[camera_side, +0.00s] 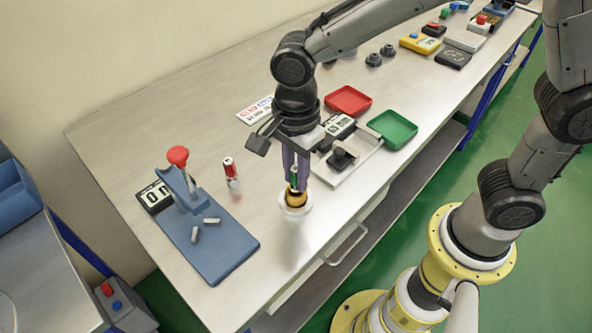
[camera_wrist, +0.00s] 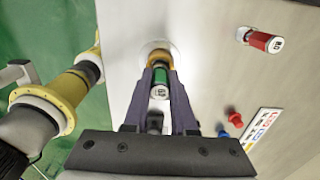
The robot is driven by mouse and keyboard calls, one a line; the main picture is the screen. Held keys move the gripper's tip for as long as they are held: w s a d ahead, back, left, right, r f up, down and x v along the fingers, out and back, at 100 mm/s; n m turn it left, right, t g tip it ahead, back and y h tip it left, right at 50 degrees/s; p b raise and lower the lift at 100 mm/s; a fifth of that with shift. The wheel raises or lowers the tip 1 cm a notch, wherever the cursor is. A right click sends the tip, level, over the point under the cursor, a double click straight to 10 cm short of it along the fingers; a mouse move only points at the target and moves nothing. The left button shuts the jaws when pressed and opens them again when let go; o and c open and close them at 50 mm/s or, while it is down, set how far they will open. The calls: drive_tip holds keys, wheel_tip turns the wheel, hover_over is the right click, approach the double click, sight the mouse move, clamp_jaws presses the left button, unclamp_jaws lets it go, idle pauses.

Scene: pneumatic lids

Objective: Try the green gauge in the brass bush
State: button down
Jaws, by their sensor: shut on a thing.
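The green gauge (camera_side: 294,179) is upright between the fingers of my gripper (camera_side: 295,178), which is shut on it. In the wrist view the green gauge (camera_wrist: 160,80) shows its white end cap with dark lettering, between the fingertips of my gripper (camera_wrist: 160,76). The brass bush (camera_side: 295,200) stands in a white round base on the bench, directly below the gauge. It also shows in the wrist view (camera_wrist: 160,56), just beyond the gauge. The gauge's lower end is at the bush's mouth; I cannot tell how far inside it is.
A red gauge (camera_side: 230,171) stands left of the bush. A blue fixture plate (camera_side: 222,248) with a red-knobbed lever lies at the front left. A red tray (camera_side: 348,101) and a green tray (camera_side: 393,130) lie behind, near a grey-plated instrument (camera_side: 345,160). Bare bench surrounds the bush.

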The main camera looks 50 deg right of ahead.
drive_tip(key=shift+f, duration=0.55)
idle(0.5)
drive_tip(key=shift+r, duration=1.35)
idle(1.3)
drive_tip(key=shift+r, duration=2.35)
